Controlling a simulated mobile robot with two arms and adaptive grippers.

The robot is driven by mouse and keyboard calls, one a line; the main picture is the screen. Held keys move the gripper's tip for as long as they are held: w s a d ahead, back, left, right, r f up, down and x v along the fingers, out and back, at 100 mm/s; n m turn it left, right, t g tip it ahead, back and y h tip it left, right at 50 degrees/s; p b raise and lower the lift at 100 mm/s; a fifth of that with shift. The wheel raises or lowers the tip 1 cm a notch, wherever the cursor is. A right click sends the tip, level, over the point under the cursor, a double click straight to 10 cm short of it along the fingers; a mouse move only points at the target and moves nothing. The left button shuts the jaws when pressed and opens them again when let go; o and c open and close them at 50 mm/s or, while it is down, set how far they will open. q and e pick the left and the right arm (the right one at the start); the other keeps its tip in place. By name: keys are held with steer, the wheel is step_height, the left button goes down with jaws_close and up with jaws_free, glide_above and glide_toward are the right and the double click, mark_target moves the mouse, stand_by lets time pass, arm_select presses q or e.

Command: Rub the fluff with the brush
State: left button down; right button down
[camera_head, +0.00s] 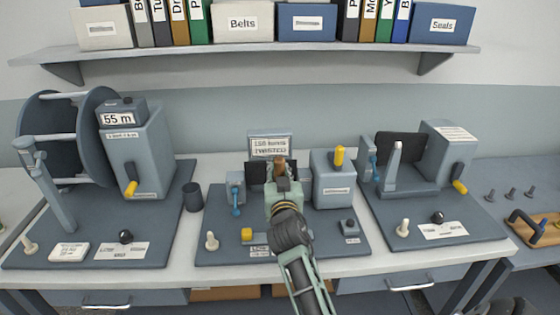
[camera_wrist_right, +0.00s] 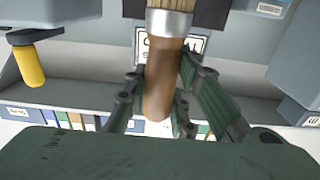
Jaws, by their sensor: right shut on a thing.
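The brush (camera_head: 281,163) is held at the middle machine on the bench, its upper part showing above my right gripper (camera_head: 280,180). In the wrist view the brush (camera_wrist_right: 160,85) has a brown wooden handle, a silver ferrule and pale bristles cut off by the top edge. My right gripper (camera_wrist_right: 158,90) is shut on the handle there, with a finger on each side. I cannot make out the fluff in either view. My arm and gripper hide part of the middle machine. My left gripper is not in view.
The middle machine's grey box (camera_head: 333,185) with a yellow knob stands close right of the gripper. A machine with a large reel (camera_head: 100,135) stands left, and another machine (camera_head: 447,155) right. A dark cup (camera_head: 193,197) stands left of centre. A shelf (camera_head: 245,53) runs above.

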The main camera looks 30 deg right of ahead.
step_height(320, 180, up, 2)
steer(key=shift+p, duration=0.5)
steer(key=shift+a+r, duration=0.1)
steer(key=shift+r, duration=0.1)
steer(key=shift+f, duration=0.1)
